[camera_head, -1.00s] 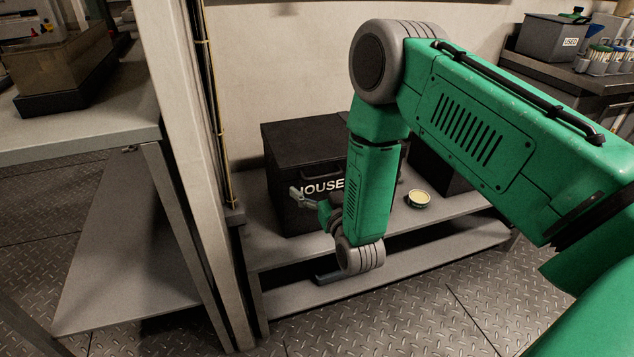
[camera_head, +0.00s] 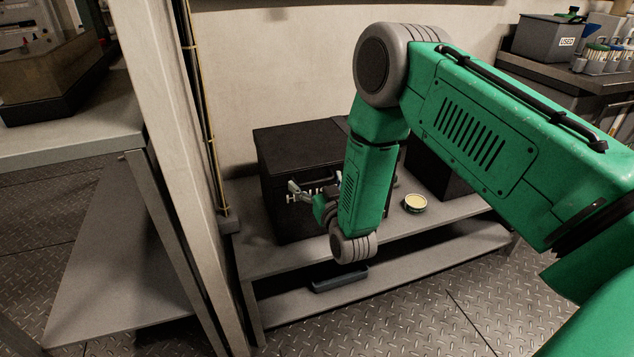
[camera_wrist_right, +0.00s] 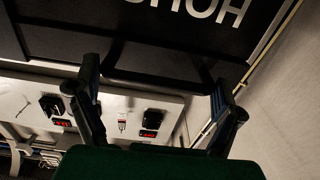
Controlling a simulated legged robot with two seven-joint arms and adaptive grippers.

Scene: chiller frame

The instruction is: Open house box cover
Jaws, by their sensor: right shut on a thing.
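The black house box (camera_head: 285,160) stands on the low grey shelf in the head view, with its cover down. White lettering on its front is mostly hidden by my right arm and gripper. The box front fills the top of the wrist view, with the letters upside down (camera_wrist_right: 205,10). My right gripper (camera_head: 304,191) is at the box front, by the dark handle (camera_wrist_right: 160,60). In the wrist view its two fingers stand at either end of this handle, shut on it; the exact contact is hard to see in the dark. My left gripper is out of view.
A round yellow-topped tin (camera_head: 415,202) sits on the shelf (camera_head: 450,210) to the right, near a second dark box (camera_head: 437,170). A pale post (camera_head: 150,170) rises left of the house box. A wall stands close behind.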

